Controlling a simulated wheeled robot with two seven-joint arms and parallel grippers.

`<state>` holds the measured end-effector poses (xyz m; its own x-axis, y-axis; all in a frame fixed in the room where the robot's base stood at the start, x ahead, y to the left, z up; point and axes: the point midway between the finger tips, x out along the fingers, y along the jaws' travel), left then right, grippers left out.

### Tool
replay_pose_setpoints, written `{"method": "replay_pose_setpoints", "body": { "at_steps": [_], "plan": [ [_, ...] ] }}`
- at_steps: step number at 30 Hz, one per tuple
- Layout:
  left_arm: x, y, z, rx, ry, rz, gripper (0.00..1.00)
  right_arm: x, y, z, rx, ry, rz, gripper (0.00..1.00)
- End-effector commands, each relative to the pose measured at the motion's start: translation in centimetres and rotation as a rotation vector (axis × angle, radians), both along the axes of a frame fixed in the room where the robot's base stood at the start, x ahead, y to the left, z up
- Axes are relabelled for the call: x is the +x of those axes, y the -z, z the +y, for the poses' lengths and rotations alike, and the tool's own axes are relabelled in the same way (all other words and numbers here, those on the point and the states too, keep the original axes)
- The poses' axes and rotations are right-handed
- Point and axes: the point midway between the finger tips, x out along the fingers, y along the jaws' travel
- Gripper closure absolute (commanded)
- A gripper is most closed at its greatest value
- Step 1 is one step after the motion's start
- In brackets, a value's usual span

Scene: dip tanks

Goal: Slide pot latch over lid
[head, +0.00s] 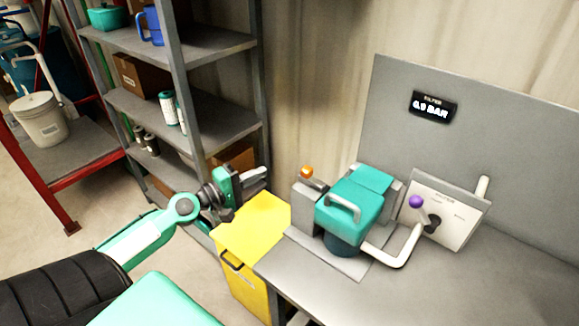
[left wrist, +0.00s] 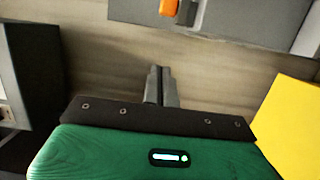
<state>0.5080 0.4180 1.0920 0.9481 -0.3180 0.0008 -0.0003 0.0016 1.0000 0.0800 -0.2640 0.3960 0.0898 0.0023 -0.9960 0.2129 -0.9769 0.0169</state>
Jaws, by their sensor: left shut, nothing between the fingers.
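The filter pot (head: 342,243) stands on the grey bench, with a teal lid (head: 350,208) and its pale handle on top. At its left is a grey block with an orange knob (head: 306,172), which looks like the latch; whether it overlaps the lid I cannot tell. In the left wrist view the orange knob (left wrist: 168,7) is at the top edge, beyond my fingertips. My left gripper (head: 262,178) is shut and empty, left of the latch and apart from it. It also shows in the left wrist view (left wrist: 160,72). My right gripper is not in view.
A yellow bin (head: 262,225) stands below my left gripper, beside the bench (head: 440,285). A white pipe (head: 400,252) and a panel with a purple-knobbed lever (head: 416,202) are right of the pot. Grey shelving (head: 205,45) stands behind my left arm.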

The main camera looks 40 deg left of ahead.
Motion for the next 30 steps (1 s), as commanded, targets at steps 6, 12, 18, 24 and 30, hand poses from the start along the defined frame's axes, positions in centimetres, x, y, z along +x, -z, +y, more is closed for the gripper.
{"method": "replay_pose_setpoints", "body": {
  "at_steps": [6, 12, 18, 24, 30],
  "plan": [
    [2.8, -0.5, -0.9, 0.002, 0.0, -0.002, 1.0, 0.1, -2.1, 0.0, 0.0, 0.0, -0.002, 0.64],
    [5.1, -0.5, -1.6, 0.0, -0.001, -0.002, 1.0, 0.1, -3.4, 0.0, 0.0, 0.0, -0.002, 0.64],
    [6.3, -0.5, -3.2, -0.002, 0.0, 0.002, 1.0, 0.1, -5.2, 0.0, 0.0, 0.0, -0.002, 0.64],
    [6.1, -0.3, -5.1, -0.001, -0.001, 0.001, 1.0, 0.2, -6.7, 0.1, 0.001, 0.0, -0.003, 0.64],
    [6.0, -0.1, -6.0, 0.001, -0.001, 0.001, 1.0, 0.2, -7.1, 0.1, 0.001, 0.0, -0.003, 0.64]
  ]
}}
